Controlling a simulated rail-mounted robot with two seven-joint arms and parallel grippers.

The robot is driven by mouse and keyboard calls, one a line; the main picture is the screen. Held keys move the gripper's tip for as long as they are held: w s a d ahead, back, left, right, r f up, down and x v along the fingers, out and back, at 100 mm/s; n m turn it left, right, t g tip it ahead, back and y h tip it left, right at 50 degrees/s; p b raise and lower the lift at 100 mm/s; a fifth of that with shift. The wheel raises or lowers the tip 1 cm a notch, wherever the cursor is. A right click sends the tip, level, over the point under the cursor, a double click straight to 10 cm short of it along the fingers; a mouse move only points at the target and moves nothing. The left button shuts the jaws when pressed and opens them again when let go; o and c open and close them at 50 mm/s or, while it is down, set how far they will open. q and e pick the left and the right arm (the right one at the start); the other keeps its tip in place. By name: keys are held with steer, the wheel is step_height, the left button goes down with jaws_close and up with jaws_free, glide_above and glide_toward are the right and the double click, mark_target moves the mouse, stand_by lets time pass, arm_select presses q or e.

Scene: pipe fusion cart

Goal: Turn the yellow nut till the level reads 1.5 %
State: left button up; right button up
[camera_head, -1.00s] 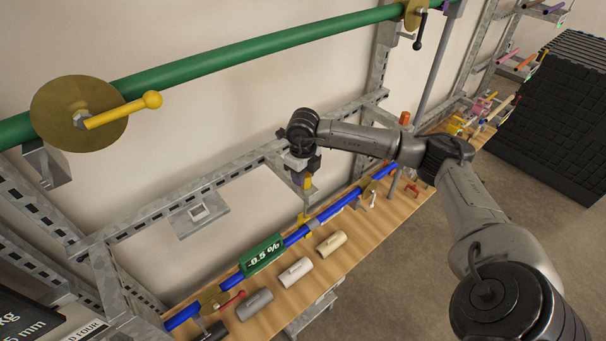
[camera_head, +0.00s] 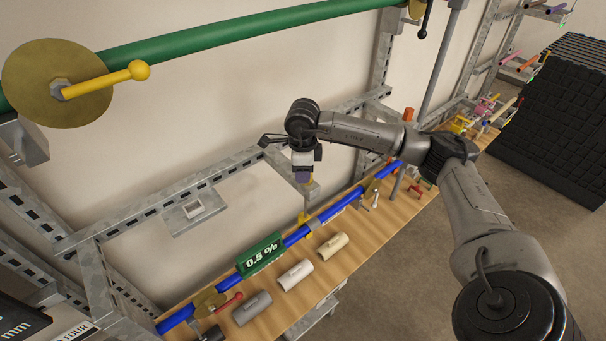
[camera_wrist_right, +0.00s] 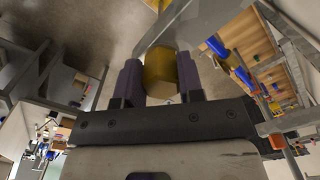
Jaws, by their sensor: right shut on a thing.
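My right gripper (camera_head: 303,178) points down above the blue pipe (camera_head: 293,237) and is shut. In the right wrist view the yellow nut (camera_wrist_right: 160,72) sits between the two purple fingers (camera_wrist_right: 160,80), which touch its sides. In the head view the gripper mostly hides the nut, and a thin rod shows below it. The level is a green box (camera_head: 261,254) on the blue pipe, and its display reads 0.5 %. My left gripper is not in view.
The wooden bench (camera_head: 330,262) holds grey, white and cream cylinders in front of the pipe. A red-handled valve (camera_head: 231,301) is at the pipe's near end. A large green pipe (camera_head: 240,46) with a yellow-handled valve (camera_head: 105,78) runs above. Steel frame rails stand behind.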

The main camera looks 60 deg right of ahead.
steer(key=n+b, duration=0.1)
steer(key=n, duration=0.1)
steer(key=n+b, duration=0.1)
steer(key=n, duration=0.2)
steer(key=shift+s+a+n, duration=0.15)
steer(key=shift+n, duration=0.15)
steer(key=n+b, duration=0.1)
steer(key=n, duration=0.2)
steer(key=shift+s+n, duration=0.1)
steer(key=shift+n, duration=0.9)
steer(key=shift+s+a+r+n+b, duration=0.1)
steer(key=shift+n+b, duration=0.2)
steer(key=o, duration=0.7)
steer(key=shift+o, duration=1.2)
